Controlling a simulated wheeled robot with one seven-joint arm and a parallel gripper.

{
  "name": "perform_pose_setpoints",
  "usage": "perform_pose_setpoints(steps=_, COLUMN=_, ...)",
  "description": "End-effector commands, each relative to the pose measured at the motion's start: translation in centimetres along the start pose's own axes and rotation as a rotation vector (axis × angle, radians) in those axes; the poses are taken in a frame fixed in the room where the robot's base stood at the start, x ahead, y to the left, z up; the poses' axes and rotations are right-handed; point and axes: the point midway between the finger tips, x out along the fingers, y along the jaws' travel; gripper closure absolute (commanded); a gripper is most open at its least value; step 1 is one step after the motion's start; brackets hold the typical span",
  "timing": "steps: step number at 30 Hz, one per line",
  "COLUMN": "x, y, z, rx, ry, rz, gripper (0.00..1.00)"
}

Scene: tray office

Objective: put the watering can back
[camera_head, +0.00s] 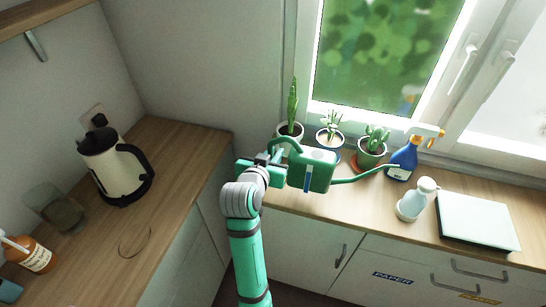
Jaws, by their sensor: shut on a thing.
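The watering can (317,172) is green with a long thin spout that points right. It is in front of the potted plants at the window counter. My gripper (272,160) is at the can's left side, shut on its handle. The fingertips are partly hidden by the wrist and the can. I cannot tell whether the can's base touches the counter or hangs just in front of its edge.
Several potted plants (371,152) line the window sill side. A blue spray bottle (403,160), a white bottle (416,199) and a pale flat box (478,221) stand to the right. A kettle (104,165), glass (56,208) and orange bottle (30,254) stand on the left counter.

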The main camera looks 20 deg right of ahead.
Motion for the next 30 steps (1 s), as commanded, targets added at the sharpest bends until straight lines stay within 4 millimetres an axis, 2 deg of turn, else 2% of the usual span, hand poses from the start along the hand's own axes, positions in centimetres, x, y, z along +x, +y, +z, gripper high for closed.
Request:
perform_pose_setpoints(steps=8, x=0.8, y=-0.2, z=0.9, rx=-0.004, ry=0.002, rz=0.0, gripper=1.0)
perform_pose_setpoints(steps=15, x=1.9, y=-0.4, z=3.5, rx=-0.004, ry=0.002, rz=-0.001, gripper=1.0)
perform_pose_setpoints(steps=28, x=2.1, y=-0.4, z=4.0, rx=-0.002, ry=0.004, rz=-0.001, gripper=1.0)
perform_pose_setpoints(steps=29, x=2.1, y=-0.4, z=4.1, rx=-0.002, ry=0.001, rz=-0.002, gripper=0.82)
perform_pose_setpoints(steps=30, x=2.1, y=-0.5, z=4.1, rx=-0.002, ry=0.001, rz=-0.002, gripper=0.73)
